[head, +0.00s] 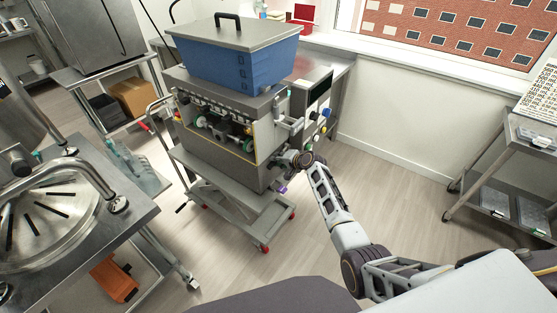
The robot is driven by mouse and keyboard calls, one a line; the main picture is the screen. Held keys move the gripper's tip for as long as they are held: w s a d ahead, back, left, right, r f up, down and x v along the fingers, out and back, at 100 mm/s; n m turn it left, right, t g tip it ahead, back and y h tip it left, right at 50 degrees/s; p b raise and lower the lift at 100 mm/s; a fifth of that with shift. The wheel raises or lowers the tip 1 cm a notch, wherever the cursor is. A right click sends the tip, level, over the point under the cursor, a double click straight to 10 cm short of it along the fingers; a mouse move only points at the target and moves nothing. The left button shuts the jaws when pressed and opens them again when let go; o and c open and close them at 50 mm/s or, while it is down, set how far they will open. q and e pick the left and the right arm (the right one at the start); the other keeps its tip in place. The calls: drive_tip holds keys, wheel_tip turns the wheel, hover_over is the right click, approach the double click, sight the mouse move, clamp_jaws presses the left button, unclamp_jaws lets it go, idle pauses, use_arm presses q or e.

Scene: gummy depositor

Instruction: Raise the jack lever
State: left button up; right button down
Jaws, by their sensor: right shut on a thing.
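The depositor (222,142) is a grey metal machine with an open front, standing on a wheeled lift cart (232,205) with red casters. My right arm reaches in from the lower right. My right gripper (283,163) is at the machine's lower right side, shut on a small part there. That part looks like the jack lever, but the gripper covers it and its angle is not clear. A small purple piece (283,189) shows just below the gripper. My left gripper is not in view.
A blue bin with a grey lid (240,59) sits on top of the depositor. A steel table with a round pan (45,222) stands at the left. A shelf trolley (503,165) stands at the right. The floor (400,190) between depositor and trolley is clear.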

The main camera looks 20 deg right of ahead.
drive_tip(key=shift+s+f, duration=0.1)
drive_tip(key=shift+f, duration=0.1)
drive_tip(key=c, duration=1.5)
unclamp_jaws()
drive_tip(key=shift+d, duration=0.1)
drive_tip(key=shift+c, duration=0.2)
drive_tip(key=shift+r, duration=0.15)
drive_tip(key=shift+s, duration=0.15)
drive_tip(key=v, duration=1.1)
drive_tip(key=shift+s+d, duration=0.15)
drive_tip(key=shift+d, duration=0.1)
